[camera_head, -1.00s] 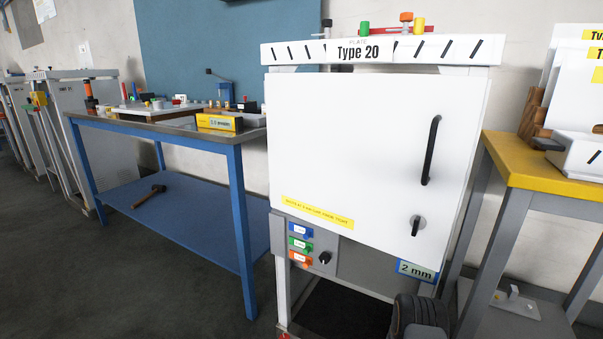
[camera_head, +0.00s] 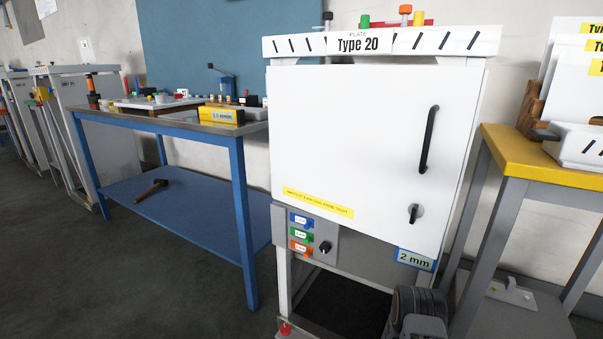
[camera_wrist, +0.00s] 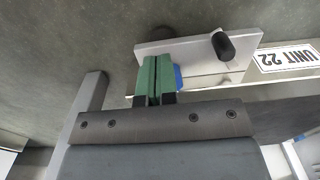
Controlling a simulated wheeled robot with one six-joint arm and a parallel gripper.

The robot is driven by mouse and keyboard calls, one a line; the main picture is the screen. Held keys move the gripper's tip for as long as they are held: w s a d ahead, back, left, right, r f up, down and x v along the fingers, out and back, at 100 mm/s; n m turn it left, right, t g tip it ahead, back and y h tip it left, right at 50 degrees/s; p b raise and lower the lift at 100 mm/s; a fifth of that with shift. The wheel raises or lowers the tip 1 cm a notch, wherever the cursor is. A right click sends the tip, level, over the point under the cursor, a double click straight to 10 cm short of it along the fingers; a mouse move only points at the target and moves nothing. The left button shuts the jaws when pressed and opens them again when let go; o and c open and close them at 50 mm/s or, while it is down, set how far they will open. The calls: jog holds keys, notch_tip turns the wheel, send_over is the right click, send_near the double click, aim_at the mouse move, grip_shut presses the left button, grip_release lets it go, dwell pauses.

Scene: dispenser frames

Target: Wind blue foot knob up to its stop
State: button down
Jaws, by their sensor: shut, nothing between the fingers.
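The white Type 20 cabinet (camera_head: 350,150) stands in the middle of the head view on a light frame. A red foot knob (camera_head: 285,328) shows at its front left leg. I see no clearly identifiable blue foot knob in the head view. In the wrist view my gripper (camera_wrist: 155,62) has its two green fingers shut together, with nothing between them. A small blue piece (camera_wrist: 178,78) shows just right of the fingers, partly hidden behind them. I cannot tell whether it is the knob, or whether the fingers touch it.
The wrist view shows a light plate (camera_wrist: 200,47) with a black knob (camera_wrist: 223,46) and a UNIT 22 label (camera_wrist: 287,58). In the head view a blue bench (camera_head: 240,200) stands left of the cabinet and a yellow-topped table (camera_head: 530,165) right. Open floor (camera_head: 150,270) lies front left.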

jog(key=shift+d+f, duration=0.35)
jog(key=shift+f, duration=0.15)
jog(key=shift+s+a, duration=0.1)
jog(key=shift+s, duration=0.05)
jog(key=shift+s+a+f, duration=0.1)
jog(key=shift+s, duration=0.15)
notch_tip(320, 180, up, 6)
jog(key=p, duration=0.4)
jog(key=shift+a+p, duration=0.15)
jog(key=shift+p, duration=0.15)
